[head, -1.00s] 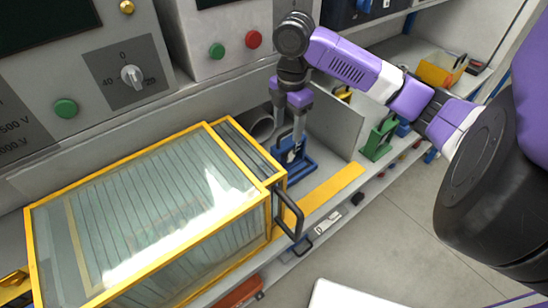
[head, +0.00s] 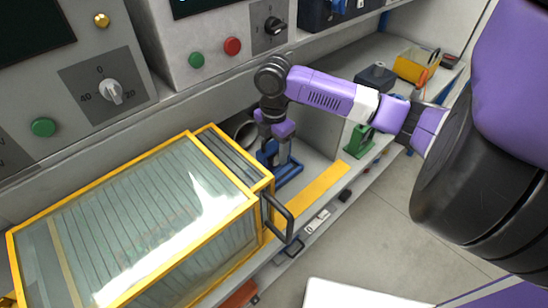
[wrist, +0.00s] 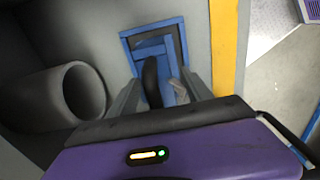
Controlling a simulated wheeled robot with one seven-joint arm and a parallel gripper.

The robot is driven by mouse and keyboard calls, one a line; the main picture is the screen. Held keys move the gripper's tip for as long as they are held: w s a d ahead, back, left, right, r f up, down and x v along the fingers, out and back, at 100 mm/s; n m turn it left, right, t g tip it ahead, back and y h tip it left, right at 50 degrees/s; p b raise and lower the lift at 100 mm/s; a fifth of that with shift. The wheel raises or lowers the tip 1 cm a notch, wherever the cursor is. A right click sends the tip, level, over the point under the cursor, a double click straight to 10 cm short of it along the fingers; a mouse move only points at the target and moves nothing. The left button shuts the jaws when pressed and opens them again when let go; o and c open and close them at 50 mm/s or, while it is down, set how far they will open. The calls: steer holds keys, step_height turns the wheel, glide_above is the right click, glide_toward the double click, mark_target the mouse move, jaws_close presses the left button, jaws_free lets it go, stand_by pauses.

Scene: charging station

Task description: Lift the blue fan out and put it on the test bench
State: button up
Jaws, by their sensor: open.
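A blue square-framed object (head: 288,174) stands low in the bay right of the yellow-framed glass case. It is the only blue thing by my gripper, so I take it as the blue fan, though its details are small. In the wrist view its blue frame (wrist: 155,45) lies ahead, with a dark upright part between my fingers. My gripper (head: 276,152) points down over it, open, with one finger on each side. In the wrist view my gripper (wrist: 158,92) partly hides the object. I cannot tell whether the fingers touch it. No test bench can be clearly picked out.
The glass case (head: 130,215) with a black handle (head: 279,217) stands close left of my gripper. A grey pipe opening (wrist: 70,95) is beside the blue object. A yellow strip (head: 320,190) runs along the front edge. A green object (head: 358,138) stands beyond a grey partition.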

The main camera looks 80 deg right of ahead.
jaws_close()
steer(key=shift+r, duration=0.15)
